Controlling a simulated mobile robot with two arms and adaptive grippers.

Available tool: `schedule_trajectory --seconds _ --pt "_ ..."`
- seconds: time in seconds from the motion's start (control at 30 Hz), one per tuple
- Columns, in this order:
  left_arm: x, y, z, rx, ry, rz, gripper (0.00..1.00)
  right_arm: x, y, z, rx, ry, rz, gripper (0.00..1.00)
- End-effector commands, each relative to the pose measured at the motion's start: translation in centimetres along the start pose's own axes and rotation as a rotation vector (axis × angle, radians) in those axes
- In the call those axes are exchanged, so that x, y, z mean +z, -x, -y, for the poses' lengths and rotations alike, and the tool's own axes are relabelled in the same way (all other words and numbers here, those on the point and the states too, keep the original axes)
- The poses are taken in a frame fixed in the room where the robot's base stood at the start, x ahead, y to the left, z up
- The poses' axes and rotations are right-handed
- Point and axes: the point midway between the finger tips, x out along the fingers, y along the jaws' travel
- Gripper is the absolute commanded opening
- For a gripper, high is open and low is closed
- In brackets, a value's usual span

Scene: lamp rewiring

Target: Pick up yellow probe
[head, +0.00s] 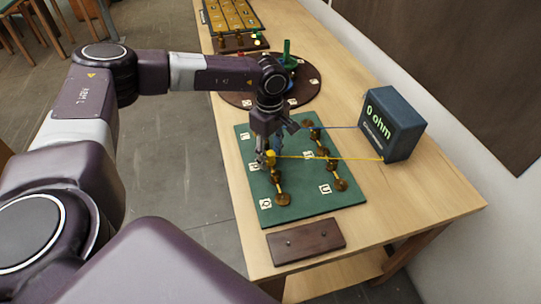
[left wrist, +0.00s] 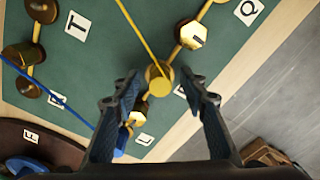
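The yellow probe (head: 270,158) stands on a brass contact of the green board (head: 325,213), with its yellow wire running right to the meter. In the left wrist view the yellow probe (left wrist: 159,77) lies between the two fingers of my left gripper (left wrist: 161,85). The fingers are open, with a visible gap on each side. In the head view my left gripper (head: 268,149) points down over the board's left side. A blue probe (left wrist: 122,139) stands close by, near the left finger. My right gripper is not in view.
A dark meter (head: 392,127) reading "0 ohm" stands right of the board. A brown block (head: 306,242) lies in front. A round dark tray (head: 239,99) with parts and a yellow board (head: 232,15) lie behind. Brass terminals and letter tiles cover the board.

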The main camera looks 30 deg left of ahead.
Motion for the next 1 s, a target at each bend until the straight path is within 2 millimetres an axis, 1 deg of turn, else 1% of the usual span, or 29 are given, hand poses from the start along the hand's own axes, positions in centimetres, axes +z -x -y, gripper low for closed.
schedule_trajectory --seconds 0.07,0.4,0.43,0.77,0.87,1.0 --pt "0.0 0.0 0.0 0.0 0.0 0.0 0.4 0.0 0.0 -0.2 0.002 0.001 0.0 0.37" --pt "0.0 0.0 0.0 0.0 0.001 0.001 0.02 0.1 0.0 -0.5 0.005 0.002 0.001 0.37" --pt "0.0 0.0 0.0 0.0 0.001 0.001 0.0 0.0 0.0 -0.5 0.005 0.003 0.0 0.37" --pt "0.0 0.4 -0.1 0.001 0.001 0.001 0.0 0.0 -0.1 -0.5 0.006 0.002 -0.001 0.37" --pt "0.0 1.1 -0.1 0.003 0.002 0.002 0.0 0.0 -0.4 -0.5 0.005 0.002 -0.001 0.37" --pt "0.0 3.0 -0.1 0.006 0.001 0.001 0.0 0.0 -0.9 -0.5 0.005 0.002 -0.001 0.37"
